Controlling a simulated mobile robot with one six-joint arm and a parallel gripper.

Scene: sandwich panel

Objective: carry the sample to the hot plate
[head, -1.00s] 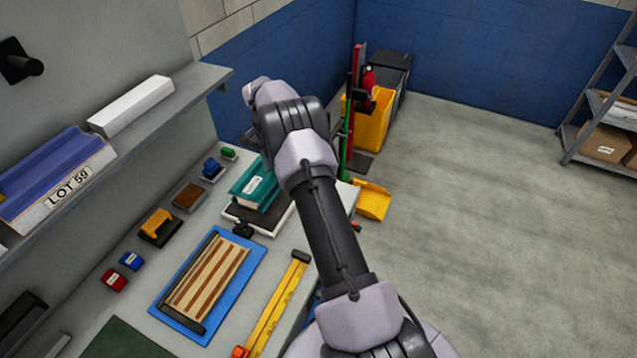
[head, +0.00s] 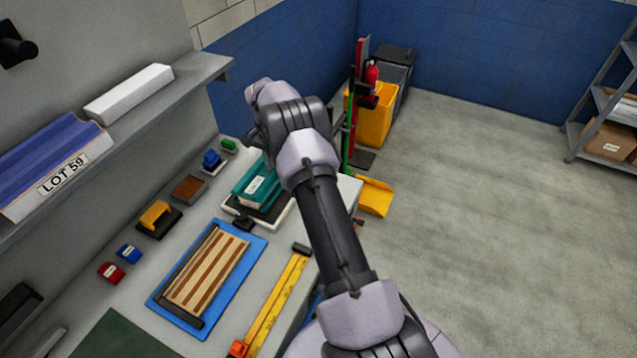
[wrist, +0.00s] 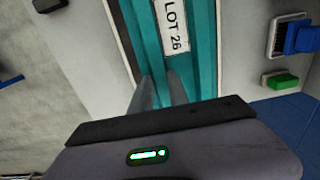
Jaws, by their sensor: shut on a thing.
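The sample is a ribbed teal panel (head: 260,188) with a white label. In the wrist view the teal panel (wrist: 205,65) reads LOT 26. My gripper (wrist: 160,90) has both fingers on a rib of the panel and is shut on it. In the head view my arm hides the fingers and part of the panel. Directly under the panel is a dark flat plate on a white base (head: 285,216), apparently the hot plate. I cannot tell whether the panel touches it or hangs just above.
A striped wooden panel in a blue tray (head: 158,302) and a yellow level-like bar (head: 277,305) lie nearer on the bench. Small blocks and brushes, such as the blue brush (head: 211,160), line the wall side. A shelf (head: 205,72) overhangs at left. The floor at right is open.

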